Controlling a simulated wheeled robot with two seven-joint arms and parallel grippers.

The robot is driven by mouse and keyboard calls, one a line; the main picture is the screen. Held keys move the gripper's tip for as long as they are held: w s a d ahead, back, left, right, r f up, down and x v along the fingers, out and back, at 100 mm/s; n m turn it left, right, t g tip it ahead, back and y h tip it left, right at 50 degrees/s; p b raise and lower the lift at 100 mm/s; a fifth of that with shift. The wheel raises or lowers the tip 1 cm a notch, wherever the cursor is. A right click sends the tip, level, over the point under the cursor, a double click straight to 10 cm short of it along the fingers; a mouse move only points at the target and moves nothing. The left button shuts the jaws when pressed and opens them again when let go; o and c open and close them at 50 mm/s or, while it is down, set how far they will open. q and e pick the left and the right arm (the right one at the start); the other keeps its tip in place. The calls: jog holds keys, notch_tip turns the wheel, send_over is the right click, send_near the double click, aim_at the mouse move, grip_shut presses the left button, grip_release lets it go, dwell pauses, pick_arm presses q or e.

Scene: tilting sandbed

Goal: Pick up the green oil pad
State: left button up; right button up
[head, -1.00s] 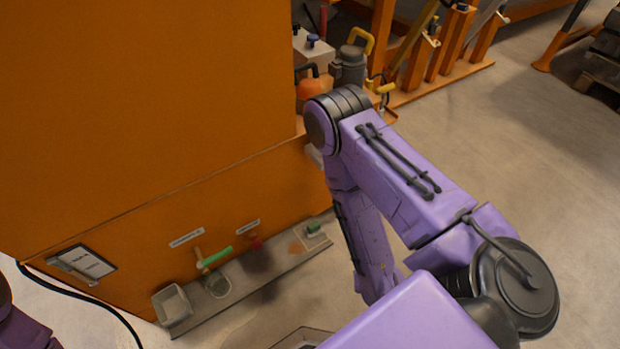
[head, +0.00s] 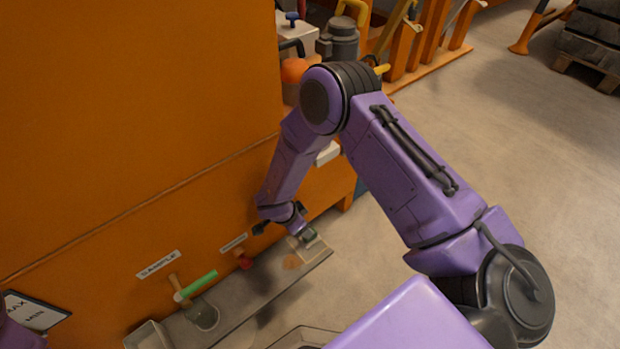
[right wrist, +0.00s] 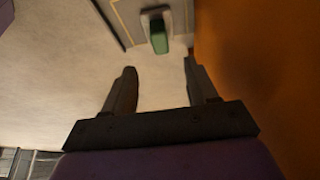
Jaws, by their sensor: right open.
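The green oil pad (right wrist: 159,42) shows in the right wrist view as a small green block in a dark holder, at the top centre beyond my fingertips. My right gripper (right wrist: 158,82) is open and empty, with its two dark fingers spread and pale floor visible between them. The pad lies ahead of the fingers, apart from them. My left gripper is out of view.
An orange panel (head: 150,120) stands close beside my right gripper. A green-handled tool (head: 196,287), a red object (head: 243,261) and a pale bin (head: 148,335) are along the shelf. Open floor (head: 470,150) lies to the right.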

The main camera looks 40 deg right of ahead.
jog(key=b+x, duration=0.1)
jog(key=x, duration=0.2)
jog(key=b+x, duration=0.2)
jog(key=x, duration=0.1)
jog(key=b+x, duration=0.1)
jog(key=x, duration=0.3)
jog(key=shift+a+f+b, duration=0.15)
jog(key=shift+a+b, duration=0.1)
jog(key=shift+b, duration=0.05)
jog(key=c, duration=0.7)
jog(key=shift+o, duration=0.2)
jog(key=shift+s+d+r+p, duration=0.1)
jog(key=shift+s+r+p, duration=0.05)
jog(key=shift+r+p, duration=0.45)
notch_tip(320, 180, up, 11)
jog(key=p, duration=0.5)
jog(key=s+d+p, duration=0.1)
jog(key=s, duration=1.8)
jog(key=shift+s+d+f, duration=0.25)
jog(key=shift+s, duration=0.1)
